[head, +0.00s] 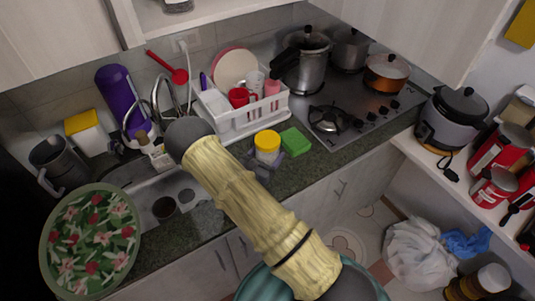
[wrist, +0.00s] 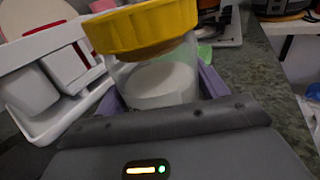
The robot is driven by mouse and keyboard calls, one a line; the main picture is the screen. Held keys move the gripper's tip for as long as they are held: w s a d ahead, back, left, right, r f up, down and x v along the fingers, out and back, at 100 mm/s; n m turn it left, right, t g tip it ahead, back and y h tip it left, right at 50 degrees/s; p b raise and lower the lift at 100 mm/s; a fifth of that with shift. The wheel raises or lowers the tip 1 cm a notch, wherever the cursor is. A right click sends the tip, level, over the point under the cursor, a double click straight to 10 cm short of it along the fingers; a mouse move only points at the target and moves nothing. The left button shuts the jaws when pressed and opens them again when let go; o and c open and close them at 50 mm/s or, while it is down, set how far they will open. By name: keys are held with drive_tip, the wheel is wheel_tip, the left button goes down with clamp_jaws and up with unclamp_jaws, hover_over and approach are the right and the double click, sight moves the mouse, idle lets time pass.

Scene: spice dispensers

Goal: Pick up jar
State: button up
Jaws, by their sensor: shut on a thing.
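The jar (head: 267,147) has a yellow lid and a clear body with white contents. In the wrist view the jar (wrist: 158,82) stands close in front of the camera, slightly tilted in the picture. My gripper (wrist: 160,98) is shut on the jar, its purple-grey fingers on either side of the body. I cannot tell whether the jar's base touches the counter.
A green sponge (head: 295,141) lies right of the jar. A white dish rack (head: 240,122) with cups and plates stands behind it. The sink (head: 165,190) is to the left, with a floral round tray (head: 90,240) farther left. The stove (head: 370,112) with pots is at the back right.

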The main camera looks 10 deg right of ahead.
sight(268, 138)
wheel_tip(268, 138, up, 10)
drive_tip(key=shift+b, duration=0.9)
drive_tip(key=shift+w+d+f, duration=0.1)
